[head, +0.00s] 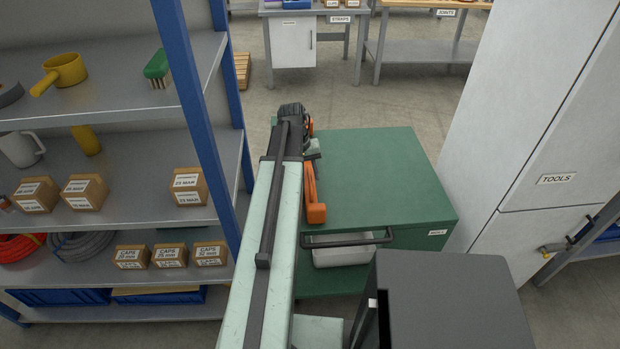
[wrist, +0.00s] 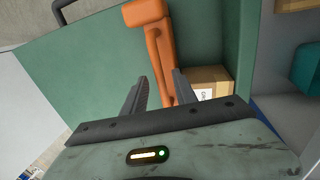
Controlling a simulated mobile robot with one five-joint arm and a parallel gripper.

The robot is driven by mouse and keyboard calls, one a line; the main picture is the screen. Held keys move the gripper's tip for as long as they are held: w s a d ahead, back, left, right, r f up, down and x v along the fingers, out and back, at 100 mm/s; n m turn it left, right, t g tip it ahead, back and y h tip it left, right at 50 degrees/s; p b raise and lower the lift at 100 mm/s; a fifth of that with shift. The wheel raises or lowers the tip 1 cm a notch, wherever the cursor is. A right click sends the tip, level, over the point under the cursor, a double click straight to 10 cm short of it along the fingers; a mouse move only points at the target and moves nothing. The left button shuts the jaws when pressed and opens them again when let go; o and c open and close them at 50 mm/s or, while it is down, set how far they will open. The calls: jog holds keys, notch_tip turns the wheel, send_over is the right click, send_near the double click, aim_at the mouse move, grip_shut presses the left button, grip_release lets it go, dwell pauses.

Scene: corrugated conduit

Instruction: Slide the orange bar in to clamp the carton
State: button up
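The orange bar (head: 314,197) lies on the green cabinet top (head: 380,170), with its blocky end toward me. In the wrist view, the bar (wrist: 152,45) runs down from its blocky end into the space between my gripper's fingers (wrist: 160,90). The fingers stand apart, one on each side of the bar's line, and I see no grip on it. A brown carton (wrist: 210,75) with a white label shows just right of the right finger, partly hidden by my gripper. In the head view my arm covers that spot, and the gripper's fingertips are not clear.
A blue-post shelf unit (head: 186,90) with small boxes stands close on the left. A tall white cabinet (head: 540,120) stands on the right. The green cabinet has a dark handle (head: 350,240) on its near side. The right part of its top is clear.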

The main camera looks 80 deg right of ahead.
notch_tip(320, 180, up, 8)
jog(key=w+p, duration=0.1)
jog(key=p, duration=0.6)
jog(key=shift+w+a+f+p, duration=0.15)
jog(key=shift+w+f+p, duration=0.05)
jog(key=shift+w+p, duration=0.15)
jog(key=shift+s, duration=0.1)
